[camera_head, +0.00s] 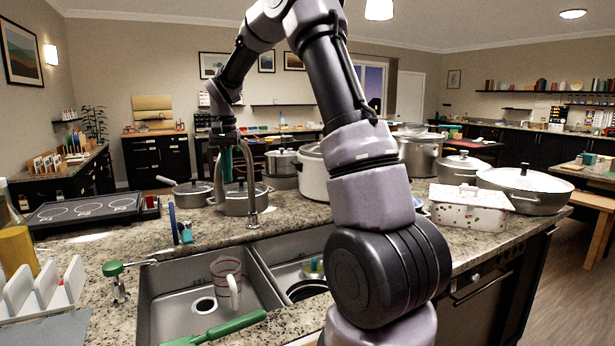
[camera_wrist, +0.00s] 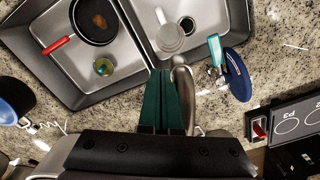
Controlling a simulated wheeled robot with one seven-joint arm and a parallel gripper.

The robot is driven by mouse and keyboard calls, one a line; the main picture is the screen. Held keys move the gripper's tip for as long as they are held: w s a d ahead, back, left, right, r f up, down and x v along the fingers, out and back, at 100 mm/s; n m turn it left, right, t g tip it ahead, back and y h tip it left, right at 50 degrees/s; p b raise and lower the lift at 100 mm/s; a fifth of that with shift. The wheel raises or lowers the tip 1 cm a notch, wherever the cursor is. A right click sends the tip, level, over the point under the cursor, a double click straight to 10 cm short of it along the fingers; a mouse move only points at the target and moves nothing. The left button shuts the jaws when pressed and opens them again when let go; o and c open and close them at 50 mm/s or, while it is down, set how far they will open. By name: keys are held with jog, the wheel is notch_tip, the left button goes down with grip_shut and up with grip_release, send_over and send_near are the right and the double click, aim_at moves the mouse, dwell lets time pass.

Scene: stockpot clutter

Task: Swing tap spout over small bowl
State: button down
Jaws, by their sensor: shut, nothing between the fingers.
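The grey metal tap (camera_head: 252,185) stands on the counter behind the double sink; its upper part is a tall arch, partly behind my gripper. My gripper (camera_head: 226,168) has teal fingers, shut and empty, pointing down close beside the tap. In the wrist view the shut fingers (camera_wrist: 163,75) lie just left of the tap (camera_wrist: 186,95); I cannot tell whether they touch. A small round yellow-green item (camera_wrist: 104,66), possibly the small bowl, sits in the basin without the jug. It also shows in the head view (camera_head: 313,268). The spout's open end is not clear.
A clear measuring jug (camera_head: 227,280) stands in the other basin. A dark pan (camera_wrist: 95,20) with a red handle lies near the yellow-green item. Several pots, including a lidded pot (camera_head: 312,175), crowd the counter behind.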

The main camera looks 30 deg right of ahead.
notch_tip(320, 180, up, 8)
jog(key=s+d, duration=0.1)
jog(key=d, duration=0.1)
jog(key=shift+s, duration=0.35)
dwell(0.6)
jog(key=shift+d, duration=0.1)
jog(key=s+d+r+n+t+y, duration=0.15)
jog(key=s+r, duration=0.25)
jog(key=s, duration=0.4)
jog(key=s+r+t+h, duration=0.1)
jog(key=s+r+t, duration=0.15)
jog(key=s, duration=0.55)
jog(key=s+f+t+y, duration=0.1)
jog(key=s+t, duration=0.2)
jog(key=s, duration=1)
jog(key=shift+s+d+f, duration=0.3)
jog(key=shift+s+f, duration=0.05)
jog(key=shift+s, duration=0.05)
